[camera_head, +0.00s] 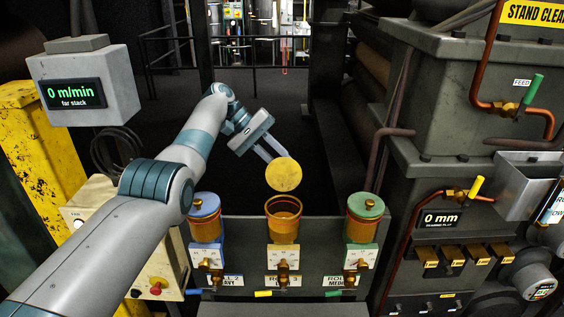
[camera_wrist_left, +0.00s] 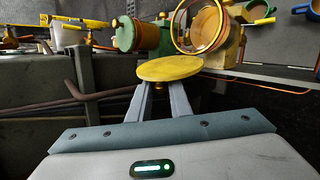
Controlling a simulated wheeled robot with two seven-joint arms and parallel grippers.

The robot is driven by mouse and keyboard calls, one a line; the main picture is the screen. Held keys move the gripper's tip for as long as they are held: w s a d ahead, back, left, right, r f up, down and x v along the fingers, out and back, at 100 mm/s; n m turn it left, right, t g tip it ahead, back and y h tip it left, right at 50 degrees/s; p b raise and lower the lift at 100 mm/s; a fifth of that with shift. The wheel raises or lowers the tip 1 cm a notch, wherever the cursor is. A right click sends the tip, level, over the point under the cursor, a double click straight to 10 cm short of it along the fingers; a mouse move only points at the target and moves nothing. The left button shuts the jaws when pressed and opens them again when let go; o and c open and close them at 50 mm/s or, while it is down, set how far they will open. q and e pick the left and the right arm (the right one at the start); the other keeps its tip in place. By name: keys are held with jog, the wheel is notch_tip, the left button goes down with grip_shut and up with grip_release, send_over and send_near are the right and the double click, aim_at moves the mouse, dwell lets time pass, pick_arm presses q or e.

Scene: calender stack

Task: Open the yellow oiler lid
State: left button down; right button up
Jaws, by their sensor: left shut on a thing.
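The yellow lid (camera_head: 284,175) is a round disc held up above and apart from its oiler. My left gripper (camera_head: 270,152) is shut on the yellow lid, gripping it from behind. In the left wrist view the lid (camera_wrist_left: 170,69) sits at the tips of my left gripper (camera_wrist_left: 158,86); the knob is mostly hidden under the disc. The yellow oiler (camera_head: 283,222) is the middle cup, amber and upright, with its top open. Its open mouth also shows in the left wrist view (camera_wrist_left: 203,27). My right gripper is not in view.
A blue-lidded oiler (camera_head: 205,217) stands to the left and a green-lidded oiler (camera_head: 362,218) to the right, both covered. A grey display box (camera_head: 84,85) is at the upper left. Grey machinery and copper pipes (camera_head: 480,60) fill the right side.

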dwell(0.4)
pick_arm(q)
jog(key=c, duration=1.7)
grip_release()
jog(key=shift+o, duration=0.3)
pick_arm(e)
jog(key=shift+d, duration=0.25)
pick_arm(q)
jog(key=shift+r, duration=0.1)
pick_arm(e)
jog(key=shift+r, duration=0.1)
